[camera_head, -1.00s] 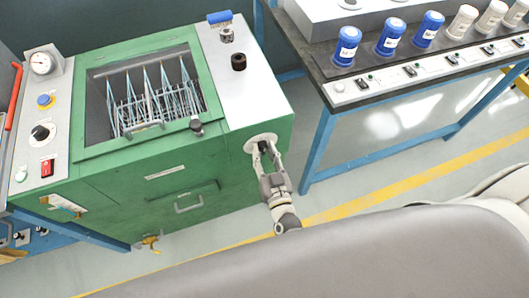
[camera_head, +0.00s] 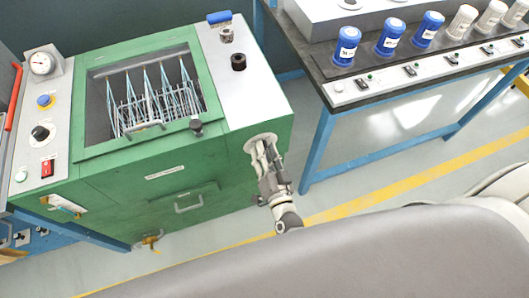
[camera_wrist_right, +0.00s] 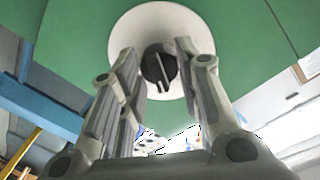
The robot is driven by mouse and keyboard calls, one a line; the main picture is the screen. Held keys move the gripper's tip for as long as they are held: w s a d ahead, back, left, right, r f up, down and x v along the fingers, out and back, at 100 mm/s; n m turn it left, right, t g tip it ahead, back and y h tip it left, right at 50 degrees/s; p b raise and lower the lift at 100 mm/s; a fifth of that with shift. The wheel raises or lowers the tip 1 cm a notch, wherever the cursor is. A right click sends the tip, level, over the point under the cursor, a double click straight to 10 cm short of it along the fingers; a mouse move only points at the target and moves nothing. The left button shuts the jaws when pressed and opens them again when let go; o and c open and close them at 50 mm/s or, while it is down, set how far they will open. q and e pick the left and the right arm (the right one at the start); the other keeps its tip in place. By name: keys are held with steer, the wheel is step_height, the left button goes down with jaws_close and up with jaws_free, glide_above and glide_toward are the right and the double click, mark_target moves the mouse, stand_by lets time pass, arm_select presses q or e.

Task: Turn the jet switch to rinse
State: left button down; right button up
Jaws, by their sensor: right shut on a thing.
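The jet switch is a black round knob (camera_wrist_right: 158,68) with a pale line across it, on a white round plate (camera_wrist_right: 122,36) on the green machine's front. In the wrist view its line runs nearly upright, leaning slightly. My right gripper (camera_head: 265,152) is at this plate, shut on the knob, with one finger on each side of it. In the head view the fingers hide the knob, and only the plate (camera_head: 254,139) shows around them. I cannot read any rinse mark. My left gripper is not in view.
The green machine (camera_head: 115,180) has an open basin with a wire rack (camera_head: 150,100). A control panel (camera_head: 45,115) with a gauge, knob and red switch stands at left. A blue-legged bench (camera_head: 320,145) with several blue and white jars is at right. Floor between is clear.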

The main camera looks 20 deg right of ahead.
steer(key=shift+m, duration=1.2)
steer(key=o, duration=1)
steer(key=s, duration=1.2)
steer(key=shift+r, duration=0.3)
steer(key=shift+a, duration=0.1)
